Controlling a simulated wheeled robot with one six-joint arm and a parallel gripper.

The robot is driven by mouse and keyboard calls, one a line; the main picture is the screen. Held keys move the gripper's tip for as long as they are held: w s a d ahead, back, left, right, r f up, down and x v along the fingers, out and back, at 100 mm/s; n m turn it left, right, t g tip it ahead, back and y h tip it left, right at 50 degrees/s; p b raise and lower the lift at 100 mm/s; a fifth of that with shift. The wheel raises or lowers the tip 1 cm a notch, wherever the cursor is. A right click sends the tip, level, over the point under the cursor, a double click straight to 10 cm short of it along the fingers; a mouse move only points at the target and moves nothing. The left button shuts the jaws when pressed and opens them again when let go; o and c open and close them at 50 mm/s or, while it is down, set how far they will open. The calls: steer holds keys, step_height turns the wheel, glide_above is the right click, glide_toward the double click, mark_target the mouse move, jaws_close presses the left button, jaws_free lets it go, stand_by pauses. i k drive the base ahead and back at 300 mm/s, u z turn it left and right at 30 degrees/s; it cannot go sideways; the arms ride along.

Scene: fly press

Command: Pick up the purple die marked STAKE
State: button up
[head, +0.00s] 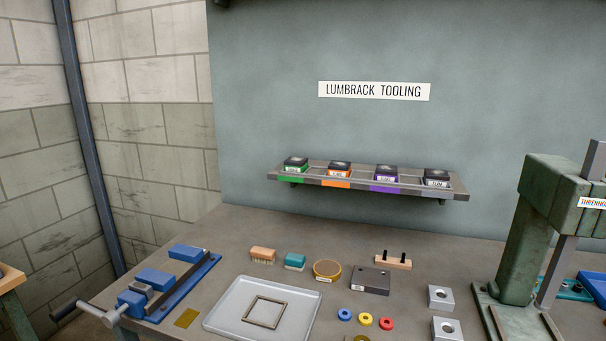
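In the head view, a purple-banded die (385,173) sits on a narrow wall shelf (455,193), third from the left. It has a dark top and a small white label on its front, too small to read. A green-banded die (295,166) and an orange-banded die (339,171) stand to its left. A grey-banded die (436,178) stands to its right. A purple strip marks the shelf edge below the purple die. My gripper is not in view.
A bench below holds a blue vise-like fixture (170,290), a pale tray (228,310) with a square frame, a dark block (371,281), coloured rings and metal blocks. A green press (535,230) stands at right. The space before the shelf is clear.

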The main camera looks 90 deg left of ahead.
mark_target(384, 172)
steer(key=u, duration=2.55)
